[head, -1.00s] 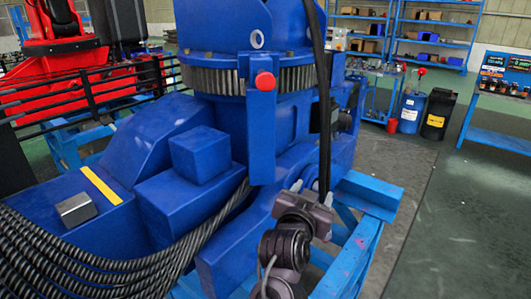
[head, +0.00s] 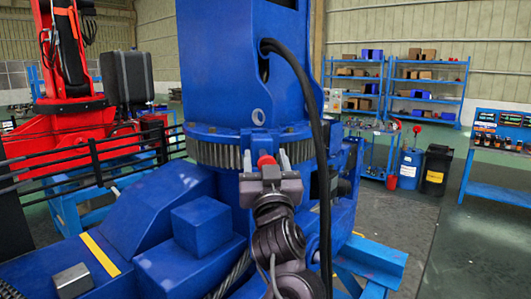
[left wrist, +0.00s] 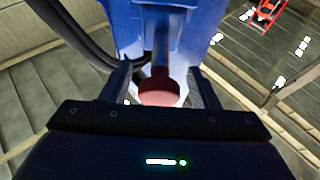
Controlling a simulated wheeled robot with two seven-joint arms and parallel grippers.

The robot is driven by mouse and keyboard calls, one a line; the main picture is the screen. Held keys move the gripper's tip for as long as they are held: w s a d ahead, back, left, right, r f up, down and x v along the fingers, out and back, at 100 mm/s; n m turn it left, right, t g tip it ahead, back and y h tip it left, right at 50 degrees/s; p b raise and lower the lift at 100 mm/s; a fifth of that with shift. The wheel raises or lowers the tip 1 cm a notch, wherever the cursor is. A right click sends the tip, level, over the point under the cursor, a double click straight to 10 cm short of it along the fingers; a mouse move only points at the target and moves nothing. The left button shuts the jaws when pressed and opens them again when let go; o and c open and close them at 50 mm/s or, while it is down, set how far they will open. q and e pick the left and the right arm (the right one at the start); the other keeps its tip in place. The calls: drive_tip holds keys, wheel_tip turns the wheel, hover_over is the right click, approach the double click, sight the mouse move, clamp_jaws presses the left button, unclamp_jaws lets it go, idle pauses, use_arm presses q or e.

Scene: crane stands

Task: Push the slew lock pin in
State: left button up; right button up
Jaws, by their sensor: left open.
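In the left wrist view the red knob (left wrist: 160,92) is on a dark shaft leading to the blue housing. My left gripper (head: 266,157) is open, with one finger on each side of the knob. In the left wrist view a gap shows between the knob and each finger. Whether the palm touches the knob cannot be told. My right gripper is not in view.
A thick black hose (head: 318,110) hangs down just right of my left gripper. A blue block (head: 203,230) and a yellow-striped deck (head: 101,253) lie at the lower left. Black railings (head: 95,165) and shelves (head: 427,90) stand farther back.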

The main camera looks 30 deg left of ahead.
sight(263, 150)
use_arm(q)
drive_tip(key=shift+w, duration=0.2)
drive_tip(key=shift+c, duration=0.3)
clamp_jaws()
drive_tip(key=w+a+b, duration=0.1)
drive_tip(key=w+a, duration=0.2)
drive_tip(key=w, duration=0.1)
drive_tip(key=shift+a, duration=0.3)
drive_tip(key=shift+s+r, duration=0.15)
drive_tip(key=shift+r, duration=0.05)
drive_tip(key=shift+c, duration=1)
unclamp_jaws()
drive_tip(key=shift+o, duration=1.3)
drive_tip(key=shift+w+a+f, duration=0.1)
drive_tip(key=shift+w+f, duration=0.05)
drive_tip(key=shift+w, duration=0.1)
drive_tip(key=b+v, duration=0.3)
drive_tip(key=v, duration=0.5)
drive_tip(key=shift+b, duration=0.35)
